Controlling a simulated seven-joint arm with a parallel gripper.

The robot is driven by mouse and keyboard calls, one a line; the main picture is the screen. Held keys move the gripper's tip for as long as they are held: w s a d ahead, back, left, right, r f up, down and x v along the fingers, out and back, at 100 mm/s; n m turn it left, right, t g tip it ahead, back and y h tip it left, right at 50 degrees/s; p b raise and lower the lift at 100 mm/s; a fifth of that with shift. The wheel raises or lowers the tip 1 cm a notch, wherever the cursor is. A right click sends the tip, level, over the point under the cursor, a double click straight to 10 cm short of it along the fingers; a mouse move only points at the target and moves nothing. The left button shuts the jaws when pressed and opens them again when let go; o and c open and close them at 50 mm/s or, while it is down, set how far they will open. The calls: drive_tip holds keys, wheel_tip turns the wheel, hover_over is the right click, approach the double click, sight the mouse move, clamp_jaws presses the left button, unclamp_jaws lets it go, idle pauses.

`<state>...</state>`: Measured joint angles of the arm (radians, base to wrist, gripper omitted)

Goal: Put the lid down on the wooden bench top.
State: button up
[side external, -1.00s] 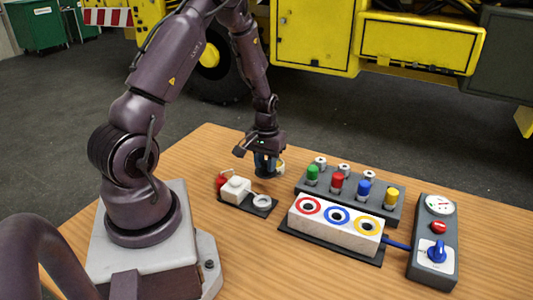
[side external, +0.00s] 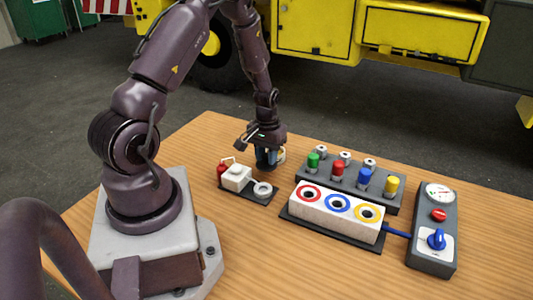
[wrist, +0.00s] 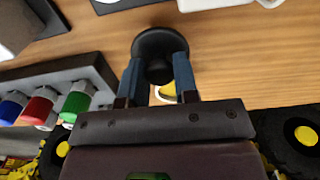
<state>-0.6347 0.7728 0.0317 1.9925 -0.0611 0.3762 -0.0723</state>
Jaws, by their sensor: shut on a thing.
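My gripper (wrist: 158,80) is shut on a round black lid (wrist: 158,45), its two blue fingers on either side of it. In the side view my gripper (side external: 267,158) points down over the bench, behind the small dark tray; the lid is hard to make out there. Whether the lid touches the wood I cannot tell. The wooden bench top (side external: 205,155) shows bare wood around this spot. A yellow and white thing (wrist: 166,91) shows partly between the fingers in the wrist view; the fingers hide the rest.
The dark tray (side external: 255,195) holds a white box (side external: 236,178), a grey ring (side external: 262,189) and a red item (side external: 222,170). To the right stand a rack with coloured caps (side external: 338,172), a white block with three ringed holes (side external: 335,212) and a control box (side external: 432,235).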

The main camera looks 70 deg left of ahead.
drive_tip(key=shift+f, duration=0.7)
idle(1.2)
drive_tip(key=shift+f, duration=0.75)
drive_tip(key=o, duration=0.9)
drive_tip(key=shift+o, duration=0.2)
drive_tip(key=shift+r, duration=4.05)
